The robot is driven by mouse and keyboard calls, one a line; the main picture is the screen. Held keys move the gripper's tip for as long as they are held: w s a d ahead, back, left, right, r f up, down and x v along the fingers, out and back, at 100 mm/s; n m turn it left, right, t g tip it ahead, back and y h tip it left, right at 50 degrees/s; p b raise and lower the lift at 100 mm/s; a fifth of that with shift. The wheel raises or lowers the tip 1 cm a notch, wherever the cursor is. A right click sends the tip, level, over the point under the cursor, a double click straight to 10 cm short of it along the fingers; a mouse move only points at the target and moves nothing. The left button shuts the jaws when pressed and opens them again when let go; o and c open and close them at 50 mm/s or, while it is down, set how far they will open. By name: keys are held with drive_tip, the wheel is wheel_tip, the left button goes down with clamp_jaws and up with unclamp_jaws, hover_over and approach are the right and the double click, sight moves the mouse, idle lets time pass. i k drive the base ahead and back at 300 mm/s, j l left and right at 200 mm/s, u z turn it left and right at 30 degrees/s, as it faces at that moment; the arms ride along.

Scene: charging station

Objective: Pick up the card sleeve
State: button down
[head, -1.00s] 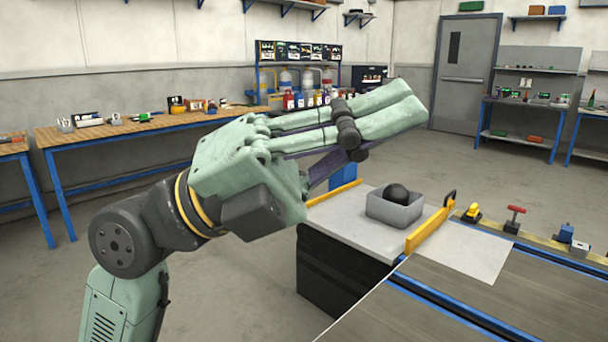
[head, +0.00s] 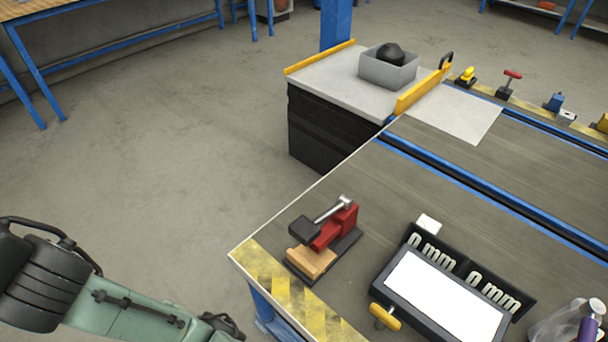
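I cannot make out a card sleeve for certain in the head view. A small white block-like piece (head: 428,223) lies on the workbench (head: 350,180) behind a black display unit. A flat pale sheet (head: 455,112) lies farther back on the bench. A clear, see-through item (head: 552,324) is partly cut off at the lower right, beside a purple and white container (head: 590,325). Links of my arm show at the lower left. My gripper is outside the picture, so its fingers cannot be seen.
A red clamp device (head: 335,232) with a wooden block stands near the bench's front left corner. The display unit (head: 445,295) has a bright screen and a yellow knob (head: 385,317). A grey bin (head: 388,70) holds a dark ball. Open floor lies left of the bench.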

sight(312, 254)
drive_tip(key=k+j+z, duration=0.25)
drive_tip(key=z, duration=0.15)
drive_tip(key=k+j+z, duration=0.2)
drive_tip(key=z, duration=0.25)
